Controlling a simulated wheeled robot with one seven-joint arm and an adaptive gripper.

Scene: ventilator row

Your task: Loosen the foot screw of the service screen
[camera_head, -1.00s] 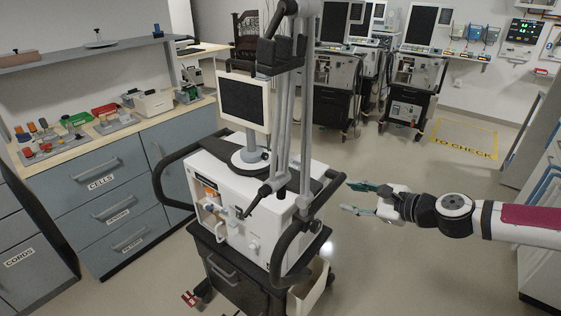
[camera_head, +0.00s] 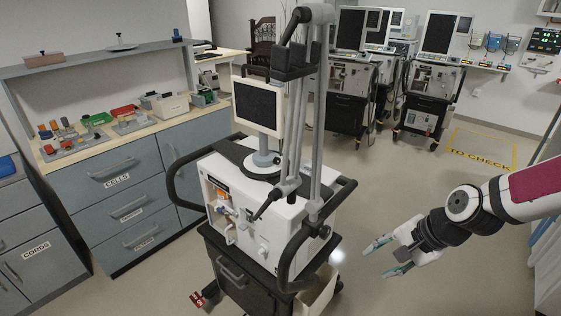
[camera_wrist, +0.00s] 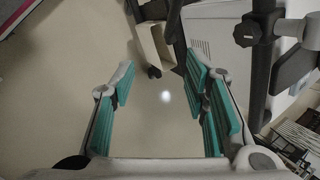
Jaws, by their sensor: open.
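The screen (camera_head: 258,106) with a pale frame stands on top of the white ventilator (camera_head: 265,229). Its round grey foot (camera_head: 262,163) rests on the dark top, and a small dark knob-like part shows at the foot's right side; I cannot tell for sure that this is the foot screw. My gripper (camera_head: 385,258) is open and empty, right of the ventilator and lower than the screen's foot. In the wrist view the green-padded fingers of my gripper (camera_wrist: 162,95) are apart with only floor between them. A black knob (camera_wrist: 247,31) on a bar shows at upper right there.
Grey poles (camera_head: 298,135) rise beside the screen, and black handles (camera_head: 318,225) flank the ventilator. A pale bin (camera_head: 318,292) hangs at the cart's right side. A bench (camera_head: 70,158) with parts trays is at left. Other ventilators (camera_head: 430,85) stand behind. Floor around my gripper is clear.

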